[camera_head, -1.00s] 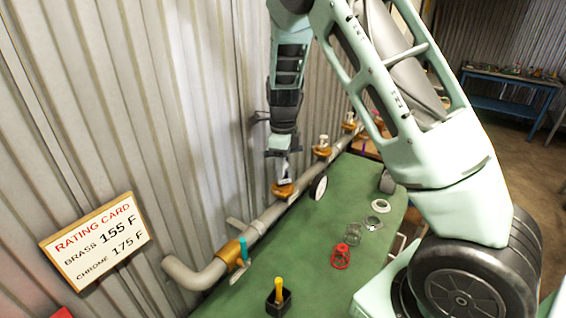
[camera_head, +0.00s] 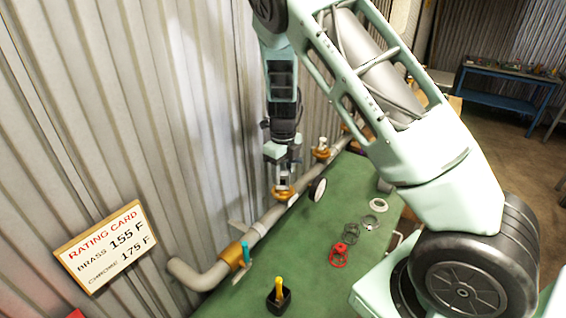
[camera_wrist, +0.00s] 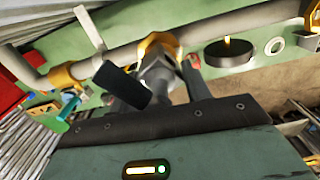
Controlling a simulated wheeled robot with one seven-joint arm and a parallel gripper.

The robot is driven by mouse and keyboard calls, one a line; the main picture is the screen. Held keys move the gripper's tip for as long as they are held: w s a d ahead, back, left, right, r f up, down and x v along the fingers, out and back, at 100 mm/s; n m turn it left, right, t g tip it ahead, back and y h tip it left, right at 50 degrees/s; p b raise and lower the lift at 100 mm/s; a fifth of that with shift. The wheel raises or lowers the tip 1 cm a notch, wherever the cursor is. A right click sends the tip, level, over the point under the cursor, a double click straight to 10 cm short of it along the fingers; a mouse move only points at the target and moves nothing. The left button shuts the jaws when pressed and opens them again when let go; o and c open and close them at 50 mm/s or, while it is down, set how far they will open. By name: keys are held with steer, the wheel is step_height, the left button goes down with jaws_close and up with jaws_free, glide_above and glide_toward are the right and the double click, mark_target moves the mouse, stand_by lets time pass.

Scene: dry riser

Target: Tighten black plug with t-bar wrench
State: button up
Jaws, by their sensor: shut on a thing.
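My gripper (camera_head: 283,177) points down over a brass fitting (camera_head: 283,191) on the grey pipe (camera_head: 262,224). In the wrist view my gripper (camera_wrist: 160,88) is shut on a grey metal piece (camera_wrist: 157,72), directly above the brass fitting (camera_wrist: 160,42). The fingers partly hide this piece, and I cannot tell whether it is the plug or part of the t-bar wrench. A teal handle (camera_head: 246,252) stands at the nearer brass fitting (camera_head: 232,256).
A white-faced round disc (camera_head: 317,190) stands close right of the gripper. The corrugated wall (camera_head: 190,120) is close left.

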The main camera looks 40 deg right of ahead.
steer(key=shift+m, duration=0.5)
steer(key=shift+m, duration=1)
steer(key=shift+n, duration=0.7)
steer(key=shift+r, duration=0.15)
steer(key=shift+r, duration=2.6)
steer(key=shift+r, duration=0.1)
